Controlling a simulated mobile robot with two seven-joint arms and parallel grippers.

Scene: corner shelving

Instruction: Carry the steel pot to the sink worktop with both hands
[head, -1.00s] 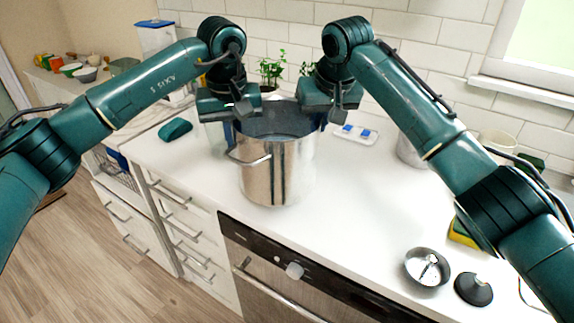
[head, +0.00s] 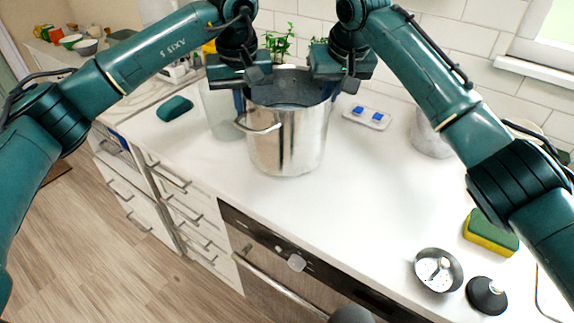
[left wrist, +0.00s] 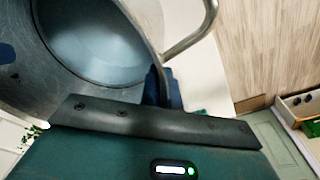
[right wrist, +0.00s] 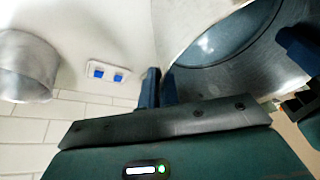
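The steel pot (head: 290,140) is upright over the white worktop (head: 345,190); I cannot tell whether its base touches the surface. Its side handle (head: 262,125) faces front left. My left gripper (head: 240,98) is shut on the pot's rim at the left. In the left wrist view its blue fingers (left wrist: 165,88) straddle the wall beside the handle. My right gripper (head: 330,92) is shut on the rim at the right, its fingers (right wrist: 159,88) either side of the wall. The pot's dark inside (left wrist: 95,45) looks empty. The sink is not clearly in view.
A tray with blue pieces (head: 367,117) and a steel container (head: 430,137) stand right of the pot. A sponge (head: 491,232), strainer (head: 438,270) and black plug (head: 487,296) lie front right. A green object (head: 175,108) lies left.

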